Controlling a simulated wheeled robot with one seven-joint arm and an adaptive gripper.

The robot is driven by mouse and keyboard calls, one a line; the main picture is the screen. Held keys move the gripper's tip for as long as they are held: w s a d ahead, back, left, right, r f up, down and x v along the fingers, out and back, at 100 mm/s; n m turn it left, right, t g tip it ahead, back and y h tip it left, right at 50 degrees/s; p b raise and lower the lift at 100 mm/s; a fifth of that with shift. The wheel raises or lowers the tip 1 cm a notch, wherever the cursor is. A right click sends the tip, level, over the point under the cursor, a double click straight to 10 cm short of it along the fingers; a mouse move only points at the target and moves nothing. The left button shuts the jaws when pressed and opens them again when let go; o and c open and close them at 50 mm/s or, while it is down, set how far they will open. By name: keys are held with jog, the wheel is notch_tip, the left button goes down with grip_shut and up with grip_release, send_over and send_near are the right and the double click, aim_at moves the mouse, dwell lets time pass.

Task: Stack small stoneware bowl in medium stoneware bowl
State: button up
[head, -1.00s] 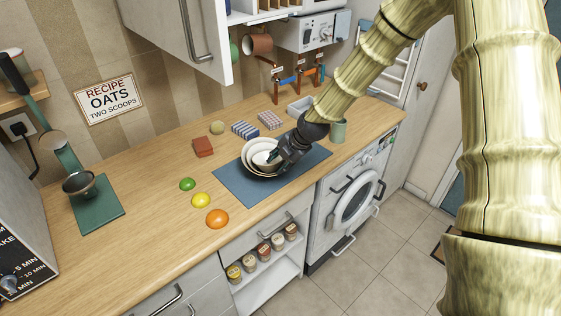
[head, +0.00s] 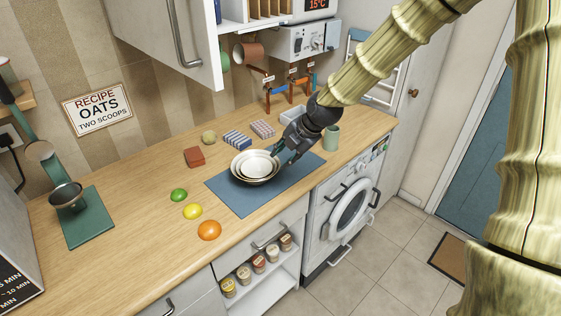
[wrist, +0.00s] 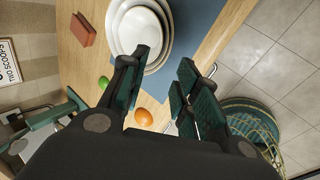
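Pale stoneware bowls sit nested on the blue mat (head: 231,200). The small bowl (head: 257,164) lies innermost, looking level inside the medium bowl; it also shows in the wrist view (wrist: 138,29). A larger rim surrounds them, seen as an outer bowl (head: 236,171). The rims overlap closely, so exact contact between the bowls is hard to tell. My gripper (head: 281,153) is at the right side of the stack, close to the rims. In the wrist view its fingers (wrist: 168,80) are spread apart with nothing between them, and the left finger overlaps the bowls' near edge.
A red-brown block (head: 194,157), a striped block (head: 237,140) and a green cup (head: 332,137) stand around the mat. Green, yellow and orange fruits (head: 209,230) lie to its front left. An open cupboard door (head: 170,35) hangs above. The left counter is partly clear.

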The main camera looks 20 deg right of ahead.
jog(key=s+a+f+m+g+h, duration=0.1)
jog(key=s+a+f+m, duration=0.2)
jog(key=s+f+m, duration=0.6)
jog(key=s+a+f+m+g, duration=0.25)
jog(key=s+f, duration=0.45)
jog(key=f, duration=0.7)
jog(key=s+a+f+m+g+h, duration=0.1)
jog(key=s+f+m, duration=0.5)
jog(key=s, duration=0.6)
jog(key=s+a+f+m+g+h, duration=0.1)
jog(key=s+f+m, duration=0.5)
jog(key=s, duration=0.6)
notch_tip(320, 180, down, 3)
jog(key=shift+s+r, duration=0.2)
jog(key=shift+s, duration=0.2)
jog(key=shift+m, duration=0.25)
jog(key=shift+f+b, duration=0.75)
jog(key=shift+b, duration=0.2)
